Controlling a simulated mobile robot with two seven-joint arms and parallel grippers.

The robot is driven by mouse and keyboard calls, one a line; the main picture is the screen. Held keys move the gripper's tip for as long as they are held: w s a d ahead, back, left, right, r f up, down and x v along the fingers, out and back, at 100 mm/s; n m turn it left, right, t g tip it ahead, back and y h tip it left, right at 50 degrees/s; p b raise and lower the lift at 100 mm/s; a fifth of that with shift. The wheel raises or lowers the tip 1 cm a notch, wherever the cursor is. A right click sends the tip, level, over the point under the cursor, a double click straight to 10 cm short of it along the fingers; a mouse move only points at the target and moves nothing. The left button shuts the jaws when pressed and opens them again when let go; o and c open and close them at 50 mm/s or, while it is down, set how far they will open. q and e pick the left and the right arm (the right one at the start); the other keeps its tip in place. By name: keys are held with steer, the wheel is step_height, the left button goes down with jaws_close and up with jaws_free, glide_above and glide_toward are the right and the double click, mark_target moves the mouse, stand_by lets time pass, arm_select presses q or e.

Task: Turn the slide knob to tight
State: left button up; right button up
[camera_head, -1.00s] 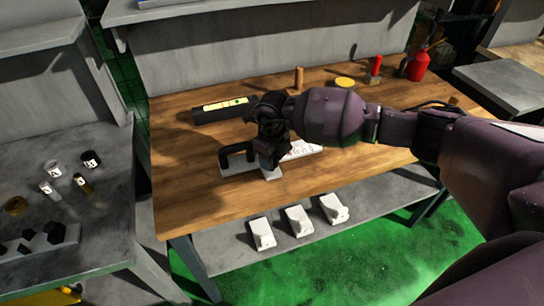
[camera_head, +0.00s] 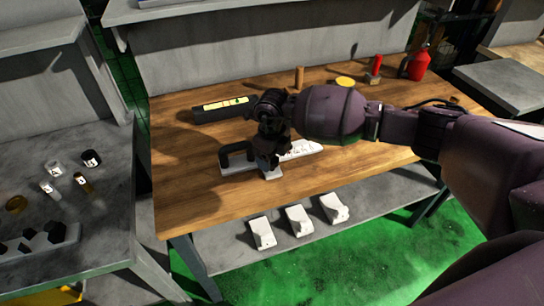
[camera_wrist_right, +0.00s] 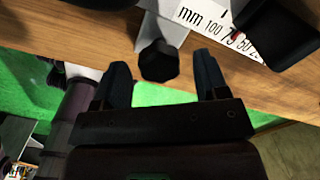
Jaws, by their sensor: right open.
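The slide knob (camera_wrist_right: 158,61) is a black faceted knob on a grey bracket, seen in the right wrist view. The white scale (camera_wrist_right: 215,22) marked "mm" lies behind it. My right gripper (camera_wrist_right: 162,78) is open, with one dark finger on each side of the knob's near end; I cannot tell whether either touches it. In the head view my right gripper (camera_head: 268,155) is over the white-based device (camera_head: 302,149), which has a black handle (camera_head: 235,155) at its left. The knob is hidden there by the gripper. My left gripper is not in view.
The device stands on a wooden workbench (camera_head: 200,215). A black bar with a yellow display (camera_head: 222,108), a wooden peg (camera_head: 299,77) and a red container (camera_head: 416,66) stand behind. White blocks (camera_head: 298,219) sit on the lower shelf. A grey side table (camera_head: 105,225) holds small parts.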

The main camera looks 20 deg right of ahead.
step_height(320, 180, up, 10)
steer(key=shift+r, duration=0.2)
stand_by(0.6)
